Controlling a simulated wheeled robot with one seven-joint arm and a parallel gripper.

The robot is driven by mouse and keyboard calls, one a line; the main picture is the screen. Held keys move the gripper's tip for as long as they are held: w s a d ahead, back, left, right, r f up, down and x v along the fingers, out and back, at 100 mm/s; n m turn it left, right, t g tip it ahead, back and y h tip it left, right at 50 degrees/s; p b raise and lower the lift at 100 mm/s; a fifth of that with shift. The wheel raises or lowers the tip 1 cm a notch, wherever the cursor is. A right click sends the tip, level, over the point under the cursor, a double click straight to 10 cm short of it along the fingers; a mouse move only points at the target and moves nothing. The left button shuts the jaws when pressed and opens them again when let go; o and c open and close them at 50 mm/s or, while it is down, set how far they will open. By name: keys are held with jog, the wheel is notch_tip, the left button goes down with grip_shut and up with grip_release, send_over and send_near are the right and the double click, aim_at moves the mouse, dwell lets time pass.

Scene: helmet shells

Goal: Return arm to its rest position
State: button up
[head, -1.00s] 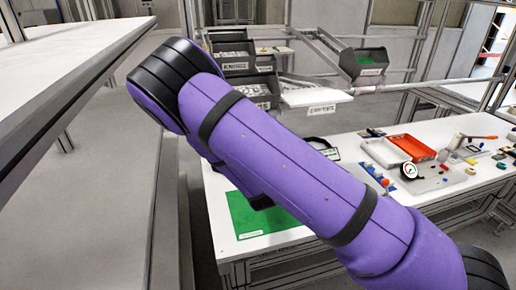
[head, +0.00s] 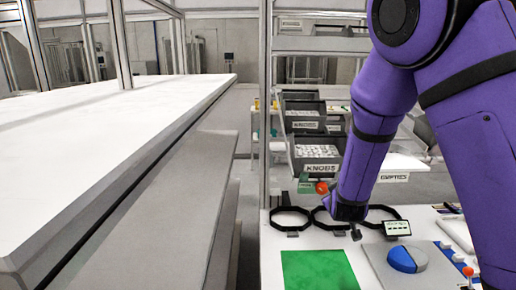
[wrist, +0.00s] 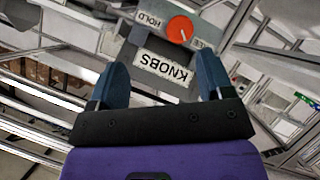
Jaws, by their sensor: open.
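My purple arm enters the head view from the upper right, bends at the top and hangs down. My gripper (head: 348,210) is at its lower end, just above the white table (head: 272,262), its fingers hard to make out there. In the wrist view my gripper (wrist: 161,75) is open, with two dark blue fingers apart and nothing between them. Beyond them are an upside-down KNOBS label (wrist: 163,68) and a red dial (wrist: 180,28) beside the word HOLD. The red dial also shows in the head view (head: 321,187), left of my gripper.
Black rings (head: 290,219) stand along the table behind a green mat (head: 318,272). Grey bins (head: 318,148) are stacked behind. A long white bench (head: 90,140) fills the left side.

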jog(key=s+d+r+m+g+y, duration=0.2)
jog(key=s+r+m+g+y, duration=0.15)
jog(key=s+r, duration=1.2)
jog(key=s+d+r+g, duration=0.2)
jog(key=s, duration=0.8)
jog(key=s+d+r+m+g, duration=0.1)
jog(key=s+d+r, duration=0.1)
jog(key=s, duration=0.9)
jog(key=shift+r+g, duration=0.35)
jog(key=shift+r, duration=0.5)
jog(key=shift+w+h, duration=0.15)
jog(key=shift+h, duration=0.1)
